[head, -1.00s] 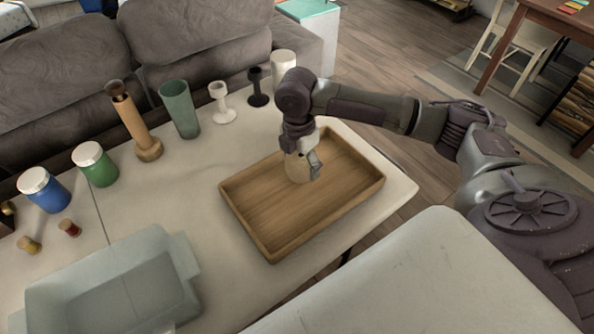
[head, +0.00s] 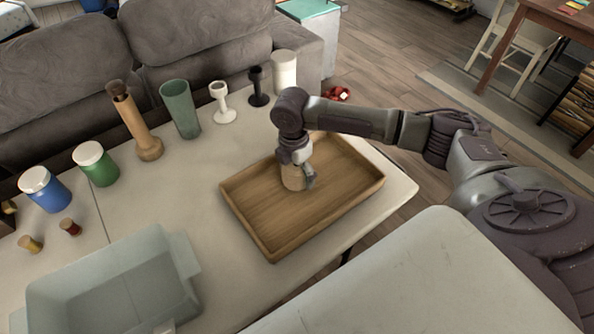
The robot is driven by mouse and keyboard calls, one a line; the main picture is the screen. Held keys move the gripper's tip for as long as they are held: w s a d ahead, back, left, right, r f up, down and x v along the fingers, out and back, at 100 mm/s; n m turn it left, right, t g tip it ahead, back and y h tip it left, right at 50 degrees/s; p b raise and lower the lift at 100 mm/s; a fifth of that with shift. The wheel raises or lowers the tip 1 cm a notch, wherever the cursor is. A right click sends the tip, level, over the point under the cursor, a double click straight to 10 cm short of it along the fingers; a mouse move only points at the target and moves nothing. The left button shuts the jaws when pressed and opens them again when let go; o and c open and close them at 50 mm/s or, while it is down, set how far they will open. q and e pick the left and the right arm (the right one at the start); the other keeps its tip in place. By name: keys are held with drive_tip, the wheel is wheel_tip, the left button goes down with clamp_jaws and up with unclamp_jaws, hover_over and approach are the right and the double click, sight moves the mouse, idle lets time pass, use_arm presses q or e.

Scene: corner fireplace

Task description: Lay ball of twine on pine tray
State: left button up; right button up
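The pine tray (head: 262,228) is a shallow wooden tray with raised rims, lying on the right part of the pale table. The ball of twine (head: 292,178), tan and small, is inside the tray's outline, at or just above its floor; I cannot tell if it touches. My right gripper (head: 301,173) points down over the tray with its fingers around the twine, shut on it and partly covering it. My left gripper does not show.
A grey-green bin (head: 180,262) stands at the lower left. Blue (head: 46,191) and green (head: 97,166) jars, a wooden cylinder (head: 131,118), a green cup (head: 181,108), candle holders and a white cylinder (head: 284,72) line the back. Two small spools lie left. The table's middle is clear.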

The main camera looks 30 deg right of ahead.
drive_tip(key=shift+o, duration=0.7)
drive_tip(key=shift+r, duration=0.15)
drive_tip(key=r, duration=1.2)
drive_tip(key=shift+w+a, duration=0.3)
